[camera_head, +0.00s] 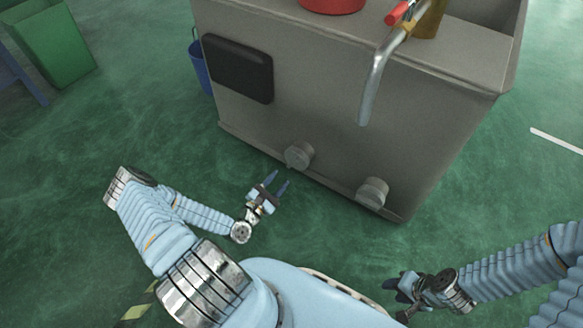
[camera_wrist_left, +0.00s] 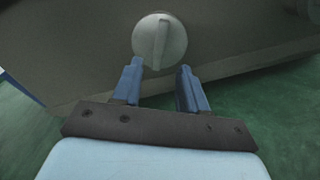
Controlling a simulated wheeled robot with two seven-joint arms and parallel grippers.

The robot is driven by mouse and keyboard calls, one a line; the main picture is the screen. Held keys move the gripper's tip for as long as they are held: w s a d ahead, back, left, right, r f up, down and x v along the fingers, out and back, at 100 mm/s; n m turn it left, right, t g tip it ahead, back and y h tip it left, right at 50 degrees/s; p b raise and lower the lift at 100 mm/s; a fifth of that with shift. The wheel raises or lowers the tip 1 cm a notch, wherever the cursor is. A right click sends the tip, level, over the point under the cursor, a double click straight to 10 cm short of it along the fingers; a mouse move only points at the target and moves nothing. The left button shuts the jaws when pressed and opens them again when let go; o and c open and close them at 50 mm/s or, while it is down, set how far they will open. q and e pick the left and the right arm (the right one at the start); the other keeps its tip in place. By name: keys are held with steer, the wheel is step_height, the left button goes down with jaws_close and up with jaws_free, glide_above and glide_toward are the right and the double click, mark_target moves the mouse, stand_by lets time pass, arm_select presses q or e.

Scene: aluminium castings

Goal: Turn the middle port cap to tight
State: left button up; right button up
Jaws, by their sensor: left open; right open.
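Two round grey port caps show low on the grey metal tank's front in the head view: one left of the other, the left cap (camera_head: 299,155) and the right cap (camera_head: 373,193). I cannot tell from these frames which is the middle one. My left gripper (camera_head: 276,184) is open and empty, just in front of and below the left cap. In the left wrist view a cap (camera_wrist_left: 159,41) with a raised upright bar across its face lies just beyond the open fingertips (camera_wrist_left: 160,66), apart from them. My right gripper (camera_head: 402,284) is open and empty, low in the head view.
The grey tank (camera_head: 300,110) fills the top middle, with a dark panel (camera_head: 238,68) on its front. A bent metal spout (camera_head: 373,85) with a red handle (camera_head: 398,13) hangs over the front. A blue bucket (camera_head: 200,68) stands at its left. Green floor is clear in front.

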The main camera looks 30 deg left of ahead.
mark_target(292, 164)
arm_select(q)
steer(key=w, duration=0.7)
steer(key=shift+w+d, duration=0.25)
jaws_close()
